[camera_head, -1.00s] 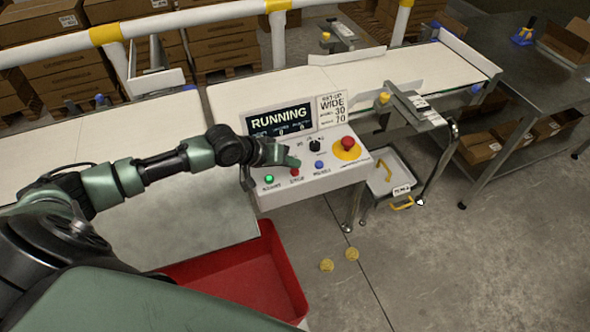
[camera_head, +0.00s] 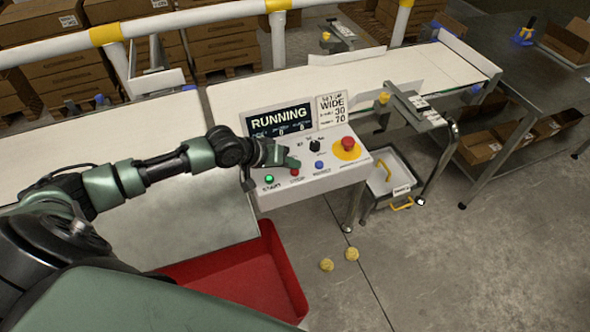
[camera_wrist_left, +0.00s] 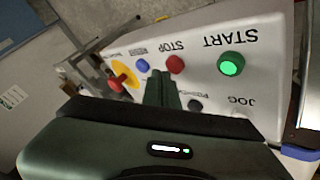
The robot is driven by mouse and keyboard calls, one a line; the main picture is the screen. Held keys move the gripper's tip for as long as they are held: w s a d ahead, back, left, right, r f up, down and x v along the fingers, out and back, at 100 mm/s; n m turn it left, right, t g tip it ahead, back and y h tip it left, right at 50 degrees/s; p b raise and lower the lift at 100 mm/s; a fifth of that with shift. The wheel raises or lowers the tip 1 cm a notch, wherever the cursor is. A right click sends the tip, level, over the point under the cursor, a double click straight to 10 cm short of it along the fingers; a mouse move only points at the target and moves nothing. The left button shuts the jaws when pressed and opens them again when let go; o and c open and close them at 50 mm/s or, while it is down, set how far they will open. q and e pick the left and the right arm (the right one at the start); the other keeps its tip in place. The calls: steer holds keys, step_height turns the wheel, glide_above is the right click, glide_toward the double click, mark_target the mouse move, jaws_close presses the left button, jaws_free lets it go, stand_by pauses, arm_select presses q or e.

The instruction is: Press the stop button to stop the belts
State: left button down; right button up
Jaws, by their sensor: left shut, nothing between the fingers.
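The control box (camera_head: 310,181) carries a lit green start button (camera_head: 269,179), a red stop button (camera_head: 294,172), a blue button (camera_head: 319,164) and a red mushroom button on a yellow base (camera_head: 347,146). Its screen (camera_head: 280,120) reads RUNNING. My left gripper (camera_head: 291,162) is shut and empty, its tip just behind the stop button. My right gripper is out of view.
White belts (camera_head: 400,70) run behind the box. A red bin (camera_head: 245,272) stands below it at the front. A grey tray with yellow handles (camera_head: 390,178) sits to the right. Two yellow discs lie on the floor (camera_head: 327,265). A metal table (camera_head: 520,90) stands at right.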

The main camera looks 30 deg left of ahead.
mark_target(292, 172)
arm_select(q)
steer(key=shift+f, duration=0.55)
stand_by(0.4)
steer(key=shift+r+p, duration=0.7)
steer(key=shift+p, duration=0.15)
steer(key=shift+r, duration=0.15)
step_height(292, 172, up, 6)
steer(key=p, duration=0.6)
